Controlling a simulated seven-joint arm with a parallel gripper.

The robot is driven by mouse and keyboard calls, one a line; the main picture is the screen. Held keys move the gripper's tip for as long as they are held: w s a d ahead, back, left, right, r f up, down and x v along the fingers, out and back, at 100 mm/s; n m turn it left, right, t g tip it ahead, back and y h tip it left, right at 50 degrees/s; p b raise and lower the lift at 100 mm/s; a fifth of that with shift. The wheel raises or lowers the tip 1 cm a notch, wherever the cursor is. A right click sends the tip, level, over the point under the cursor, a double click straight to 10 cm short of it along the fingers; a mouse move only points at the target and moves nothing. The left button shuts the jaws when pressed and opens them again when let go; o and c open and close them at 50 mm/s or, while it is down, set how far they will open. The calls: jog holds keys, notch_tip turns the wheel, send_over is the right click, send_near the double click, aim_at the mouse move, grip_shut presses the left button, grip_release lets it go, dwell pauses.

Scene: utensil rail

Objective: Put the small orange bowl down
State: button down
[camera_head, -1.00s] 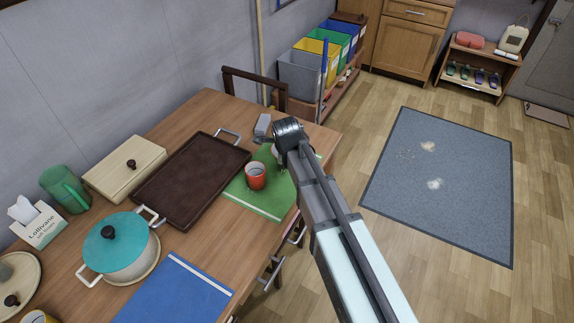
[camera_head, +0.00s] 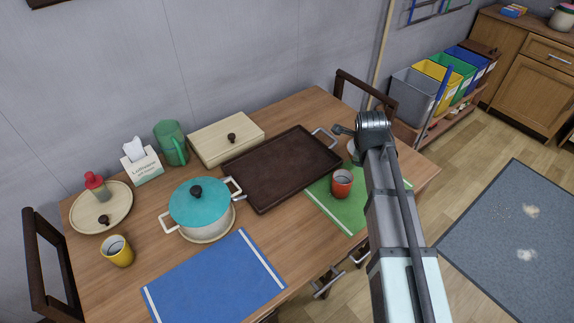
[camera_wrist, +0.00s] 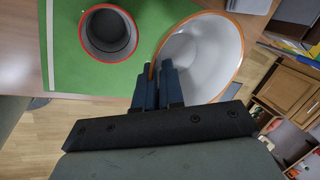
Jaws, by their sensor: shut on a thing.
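The small orange bowl (camera_wrist: 205,58) shows in the wrist view with an orange rim and white inside. My gripper (camera_wrist: 157,74) is shut on its near left rim. The bowl is beside the red cup (camera_wrist: 108,32) and overlaps the right edge of the green placemat (camera_wrist: 65,70). Whether its base touches anything is hidden. In the head view my arm covers most of the bowl. There the red cup (camera_head: 342,183) stands on the green placemat (camera_head: 345,207), just left of my arm.
A dark brown tray (camera_head: 280,168) lies left of the green placemat. A teal-lidded pot (camera_head: 200,205), a blue placemat (camera_head: 215,280) and a yellow cup (camera_head: 117,250) are farther left on the wooden table (camera_head: 150,215). A chair (camera_head: 365,90) stands behind the table's right end.

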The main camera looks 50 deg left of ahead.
jog(key=s+a+n+g+y, duration=0.25)
jog(key=a+n, duration=0.35)
jog(key=a, duration=1.2)
jog(key=shift+s+a+f+n+g+h, duration=0.15)
jog(key=shift+s+f+n+g, duration=0.15)
jog(key=shift+f+n, duration=1.05)
jog(key=shift+s+a+f+n+g, duration=0.15)
jog(key=shift+s+f+n+g, duration=0.1)
jog(key=shift+f+n, duration=1.15)
jog(key=shift+s+a+f+n+g+h, duration=0.25)
jog(key=shift+f+n, duration=0.6)
jog(key=shift+f, duration=0.95)
jog(key=shift+d+f, duration=0.1)
jog(key=c, duration=1.2)
grip_release()
jog(key=shift+c, duration=0.2)
jog(key=v, duration=1.2)
